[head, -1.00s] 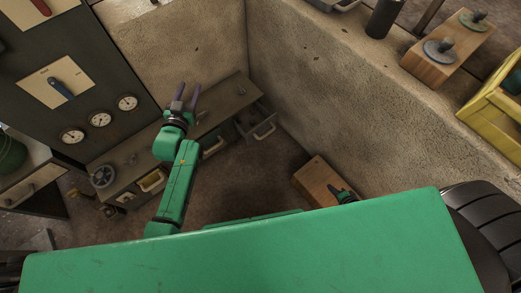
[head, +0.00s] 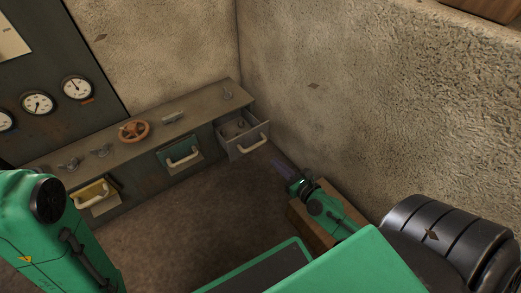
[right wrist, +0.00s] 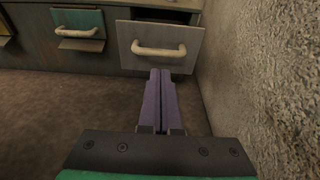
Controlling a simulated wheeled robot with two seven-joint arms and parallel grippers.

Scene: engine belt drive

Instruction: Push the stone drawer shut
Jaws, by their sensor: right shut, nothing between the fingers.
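The stone drawer (head: 242,145) is the grey one at the right end of the low cabinet. It stands pulled out, with small things inside and a pale handle on its front. In the right wrist view the grey drawer front (right wrist: 183,36) is ahead. My right gripper (head: 281,163) is shut and empty, in front of the drawer and a little to its right. In the right wrist view its purple fingers (right wrist: 160,77) lie together below the handle; I cannot tell whether they touch the drawer. My left arm shows at the lower left, but its gripper is out of view.
The cabinet (head: 145,155) also has a green drawer (head: 180,155) and a yellow drawer (head: 95,195). An orange handwheel (head: 134,131) and small fittings sit on its top. The rough wall (head: 330,100) runs close on the right. A wooden block (head: 303,216) is under my right arm.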

